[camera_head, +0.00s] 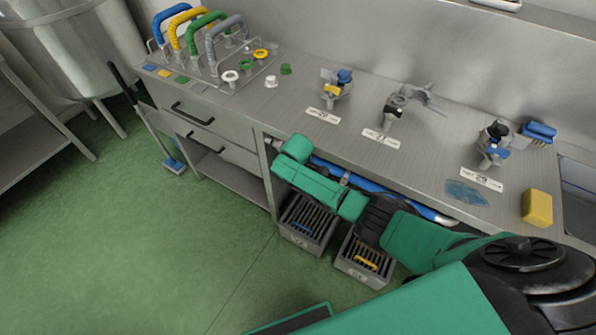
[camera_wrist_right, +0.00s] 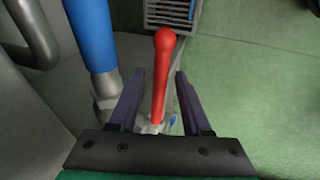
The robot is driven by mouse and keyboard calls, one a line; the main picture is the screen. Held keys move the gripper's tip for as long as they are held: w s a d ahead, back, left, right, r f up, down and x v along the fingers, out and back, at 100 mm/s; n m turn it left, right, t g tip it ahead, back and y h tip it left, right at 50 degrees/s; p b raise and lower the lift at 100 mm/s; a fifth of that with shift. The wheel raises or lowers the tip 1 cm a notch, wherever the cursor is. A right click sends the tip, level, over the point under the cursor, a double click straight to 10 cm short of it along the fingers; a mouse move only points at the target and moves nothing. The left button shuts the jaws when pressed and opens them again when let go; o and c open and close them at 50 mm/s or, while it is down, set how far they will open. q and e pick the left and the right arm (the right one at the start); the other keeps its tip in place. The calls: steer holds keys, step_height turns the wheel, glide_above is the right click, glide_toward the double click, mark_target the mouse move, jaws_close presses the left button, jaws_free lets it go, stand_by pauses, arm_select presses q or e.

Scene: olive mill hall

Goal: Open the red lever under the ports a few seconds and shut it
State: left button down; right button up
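The red lever (camera_wrist_right: 162,80) has a round knob and points away from my right wrist in the right wrist view. Its foot sits on a metal fitting beside a blue pipe (camera_wrist_right: 90,38). My right gripper (camera_wrist_right: 160,74) is open, with one dark finger on each side of the lever. Gaps show between the fingers and the lever, and the knob reaches past the fingertips. In the head view my right arm reaches under the bench; the lever is not visible there and the fingers cannot be made out. My left gripper is not in view.
The steel bench (camera_head: 225,108) carries several small fittings with labels and a yellow sponge (camera_head: 537,207). The blue pipe runs below its front edge (camera_head: 432,212). Two grey slatted bins (camera_head: 301,238) (camera_head: 343,264) stand beneath my right arm.

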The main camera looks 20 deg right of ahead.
steer(key=shift+s+a+r+p, duration=0.1)
steer(key=shift+r+p, duration=0.25)
steer(key=shift+r, duration=0.15)
steer(key=p+v, duration=0.2)
steer(key=v, duration=1.1)
steer(key=shift+r, duration=0.25)
steer(key=shift+s, duration=0.15)
